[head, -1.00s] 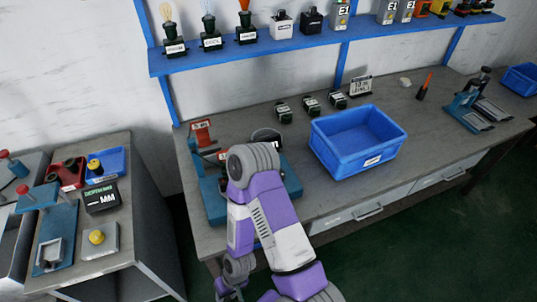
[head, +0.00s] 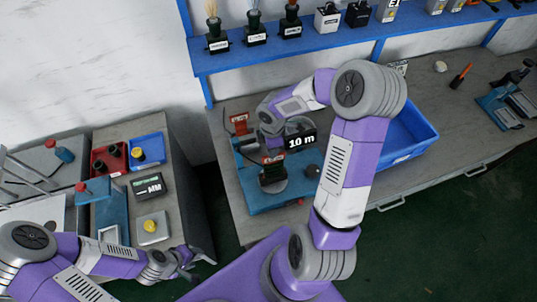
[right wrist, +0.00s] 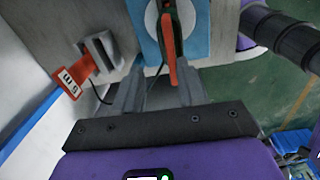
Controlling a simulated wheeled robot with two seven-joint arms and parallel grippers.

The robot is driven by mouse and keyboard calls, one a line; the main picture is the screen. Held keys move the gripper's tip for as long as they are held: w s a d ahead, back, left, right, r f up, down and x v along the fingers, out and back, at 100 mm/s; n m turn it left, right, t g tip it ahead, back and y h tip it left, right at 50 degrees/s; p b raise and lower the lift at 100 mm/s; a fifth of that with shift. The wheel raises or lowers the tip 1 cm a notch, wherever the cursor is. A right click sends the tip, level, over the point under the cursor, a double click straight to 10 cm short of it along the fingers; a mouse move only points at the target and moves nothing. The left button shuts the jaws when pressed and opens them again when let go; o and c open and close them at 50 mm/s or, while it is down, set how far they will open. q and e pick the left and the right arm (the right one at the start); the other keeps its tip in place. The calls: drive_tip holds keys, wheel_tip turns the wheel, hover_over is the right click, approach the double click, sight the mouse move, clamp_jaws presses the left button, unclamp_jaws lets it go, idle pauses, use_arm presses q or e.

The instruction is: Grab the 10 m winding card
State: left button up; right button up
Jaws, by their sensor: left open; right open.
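A dark green piece with an orange-red part (head: 273,172) stands just below the sign. In the right wrist view, an orange-red and dark green piece (right wrist: 170,40) lies beyond and between the fingers of my right gripper (right wrist: 158,80), which is open. My right arm partly hides the fixture in the head view. My left gripper (head: 199,262) is open and empty at the lower left.
A red tag on a grey block (right wrist: 67,84) stands left of the right fingers. A blue bin (head: 408,132) is partly behind my right arm. A blue shelf (head: 290,52) runs above the bench. A side table (head: 122,130) with trays stands at left.

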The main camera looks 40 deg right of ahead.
sight(274, 161)
drive_tip(key=shift+s+d+f+g, duration=0.3)
drive_tip(key=shift+s+f, duration=0.4)
drive_tip(key=shift+s, duration=0.1)
drive_tip(key=f, duration=0.7)
drive_tip(key=shift+w+a, duration=0.15)
drive_tip(key=shift+a, duration=0.05)
drive_tip(key=shift+r, duration=0.1)
drive_tip(key=shift+c, duration=0.4)
clamp_jaws()
